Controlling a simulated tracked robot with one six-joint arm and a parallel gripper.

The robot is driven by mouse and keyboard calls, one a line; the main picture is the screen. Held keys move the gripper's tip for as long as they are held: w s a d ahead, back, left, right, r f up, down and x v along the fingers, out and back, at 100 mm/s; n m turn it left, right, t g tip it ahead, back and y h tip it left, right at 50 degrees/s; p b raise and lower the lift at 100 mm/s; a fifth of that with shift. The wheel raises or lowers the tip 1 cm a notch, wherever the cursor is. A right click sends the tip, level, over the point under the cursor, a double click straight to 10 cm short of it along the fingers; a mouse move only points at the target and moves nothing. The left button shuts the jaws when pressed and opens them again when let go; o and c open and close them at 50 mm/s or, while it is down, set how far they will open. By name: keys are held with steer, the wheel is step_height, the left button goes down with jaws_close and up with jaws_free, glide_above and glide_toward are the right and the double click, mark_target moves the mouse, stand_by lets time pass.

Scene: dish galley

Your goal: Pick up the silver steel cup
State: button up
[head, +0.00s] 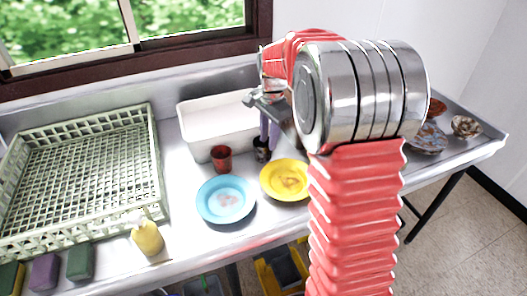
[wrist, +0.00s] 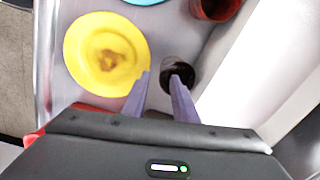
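A small dark, shiny cup (head: 261,153) stands upright on the steel counter, between the red cup and the yellow plate. It looks like the steel cup, though it reads dark rather than silver. In the wrist view the cup (wrist: 179,66) lies beyond my fingertips, right of the middle of the gap. My gripper (wrist: 160,76) is open, with its two purple fingers apart and nothing held. The right fingertip overlaps the cup's near edge in that picture; I cannot tell whether they touch. In the head view my gripper (head: 265,130) is just above the cup.
A red cup (head: 221,160), a blue plate (head: 207,207) and a yellow plate (head: 270,191) are close by. A white basin (head: 195,147) stands behind. A green rack (head: 152,165) and a yellow bottle (head: 147,238) are left. Bowls (head: 466,126) sit at the far right.

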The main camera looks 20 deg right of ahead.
mark_target(263, 150)
steer(key=shift+f, duration=0.1)
steer(key=shift+w+d+f, duration=0.1)
steer(key=shift+w+f, duration=0.1)
steer(key=shift+f, duration=1.05)
steer(key=shift+w+f, duration=0.15)
steer(key=shift+f, duration=1.1)
steer(key=shift+c, duration=0.4)
jaws_close()
